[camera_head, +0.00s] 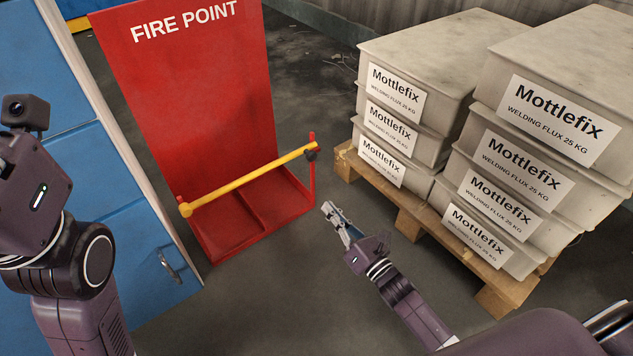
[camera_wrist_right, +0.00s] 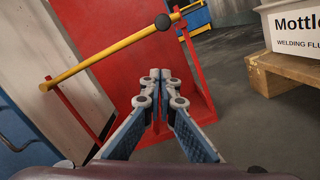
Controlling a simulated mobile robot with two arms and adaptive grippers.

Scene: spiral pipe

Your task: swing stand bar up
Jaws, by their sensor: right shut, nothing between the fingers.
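The red fire point stand (camera_head: 190,90) stands on the floor beside the blue cabinet, with an empty tray at its base. A yellow bar (camera_head: 250,178) lies across the stand's front, from a left post to a dark knob (camera_head: 310,154) at the right post. The bar also shows in the right wrist view (camera_wrist_right: 110,48), with its dark knob at the upper right. My right gripper (camera_head: 330,210) is shut and empty, in front of the stand's right side and apart from the bar. It also shows in the right wrist view (camera_wrist_right: 159,75). My left gripper is not visible; only my left arm shows.
Pale Mottlefix boxes (camera_head: 430,40) are stacked on a wooden pallet (camera_head: 410,222) to the right. The blue cabinet (camera_head: 140,240) with a metal handle (camera_head: 168,266) stands at the left. Bare floor (camera_head: 260,300) lies in front of the stand.

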